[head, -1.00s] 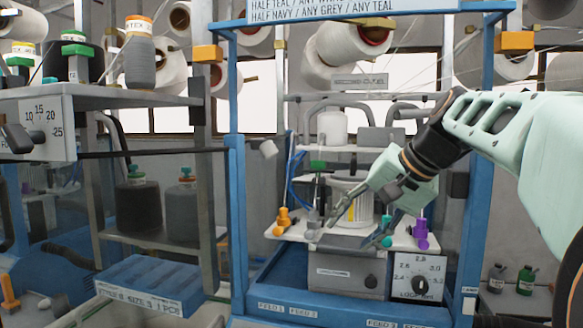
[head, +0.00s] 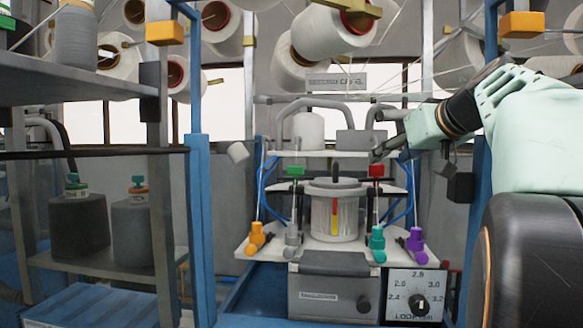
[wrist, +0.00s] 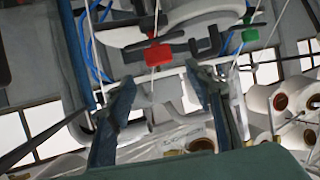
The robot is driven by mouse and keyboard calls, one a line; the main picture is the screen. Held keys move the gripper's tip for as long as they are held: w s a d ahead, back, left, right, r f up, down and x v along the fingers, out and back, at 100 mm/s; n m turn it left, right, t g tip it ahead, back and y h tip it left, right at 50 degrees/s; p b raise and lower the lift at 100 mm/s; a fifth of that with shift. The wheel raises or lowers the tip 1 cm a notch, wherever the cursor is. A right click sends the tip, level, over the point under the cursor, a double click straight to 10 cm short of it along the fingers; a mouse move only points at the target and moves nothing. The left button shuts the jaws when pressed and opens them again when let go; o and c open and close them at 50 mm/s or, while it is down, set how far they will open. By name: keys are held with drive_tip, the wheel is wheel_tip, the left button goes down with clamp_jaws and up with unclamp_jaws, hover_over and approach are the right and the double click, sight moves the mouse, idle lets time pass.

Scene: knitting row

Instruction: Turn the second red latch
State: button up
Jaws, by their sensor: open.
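A red latch (head: 376,170) sits on a thin upright post at the right of the round knitting cylinder (head: 347,210). A matching green latch (head: 296,171) stands at the left. Only one red latch shows. My gripper (head: 375,156) is just above the red latch in the head view, its fingers small and partly lost against the grey machine. In the wrist view the two dark fingers (wrist: 165,90) are spread apart with nothing between them. There the red latch (wrist: 158,54) lies beyond the gap between them, and the green latch (wrist: 250,35) is farther right.
Orange (head: 257,236), grey, teal (head: 377,242) and purple (head: 416,240) pegs stand along the front of the white plate. A dial (head: 418,295) is at lower right. Blue frame posts (head: 200,220) flank the machine. Yarn strands hang from cones above.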

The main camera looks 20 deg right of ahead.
sight(377, 167)
drive_tip(key=x, duration=0.7)
drive_tip(key=shift+f+p, duration=0.1)
drive_tip(key=shift+p, duration=0.3)
drive_tip(key=c, duration=1.2)
drive_tip(key=shift+a+f+m+h, duration=0.1)
drive_tip(key=shift+a+m+h, duration=0.05)
drive_tip(key=shift+m+h, duration=0.45)
drive_tip(key=shift+f+m+g+h+p, duration=0.15)
drive_tip(key=shift+m+g+h+p, duration=0.4)
drive_tip(key=shift+m+h, duration=0.75)
drive_tip(key=shift+f+m+g+h+p, duration=0.1)
drive_tip(key=shift+m+g+h+p, duration=0.2)
drive_tip(key=shift+h, duration=0.2)
